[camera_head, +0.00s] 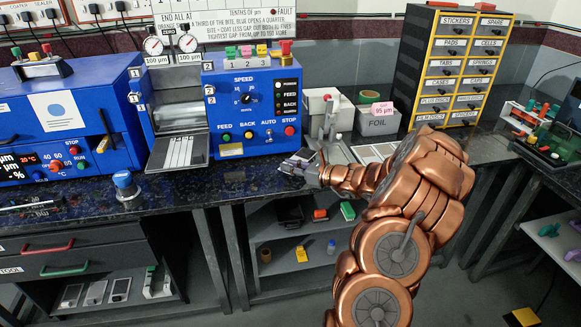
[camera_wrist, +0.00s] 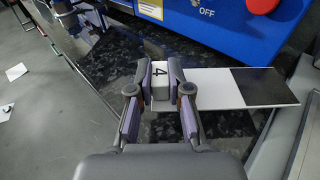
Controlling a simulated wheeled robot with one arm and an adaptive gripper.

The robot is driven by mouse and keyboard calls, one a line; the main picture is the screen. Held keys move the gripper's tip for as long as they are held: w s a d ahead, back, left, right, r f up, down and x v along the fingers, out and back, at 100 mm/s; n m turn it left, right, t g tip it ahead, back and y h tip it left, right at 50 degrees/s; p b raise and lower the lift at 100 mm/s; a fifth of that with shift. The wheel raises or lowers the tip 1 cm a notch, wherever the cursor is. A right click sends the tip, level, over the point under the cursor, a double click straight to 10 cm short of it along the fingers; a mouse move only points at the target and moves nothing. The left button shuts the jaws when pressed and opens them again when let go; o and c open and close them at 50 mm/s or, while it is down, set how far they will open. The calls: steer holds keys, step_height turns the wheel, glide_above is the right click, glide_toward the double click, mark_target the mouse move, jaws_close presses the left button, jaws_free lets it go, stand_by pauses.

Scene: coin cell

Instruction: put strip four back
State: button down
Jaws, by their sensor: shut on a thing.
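My gripper (camera_head: 308,172) is low over the dark speckled worktop, just right of the blue roller machine (camera_head: 250,105). In the wrist view my gripper (camera_wrist: 160,88) is shut on the white tab of strip four (camera_wrist: 215,89), which bears a "4". The strip is flat, with a pale length and a black end pointing right, beside the machine's front. I cannot tell whether its far end touches anything. In the head view the strip is mostly hidden and too small to make out well.
A sloped grey tray (camera_head: 178,153) is at the machine's front left. Behind my arm are a pale press (camera_head: 322,112), a grey FOIL box (camera_head: 377,121) and a drawer cabinet (camera_head: 455,70). Pale flat pieces (camera_head: 372,153) lie right of my gripper.

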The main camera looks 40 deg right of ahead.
steer(key=shift+f, duration=0.8)
steer(key=c, duration=1.1)
jaws_free()
steer(key=shift+r, duration=0.15)
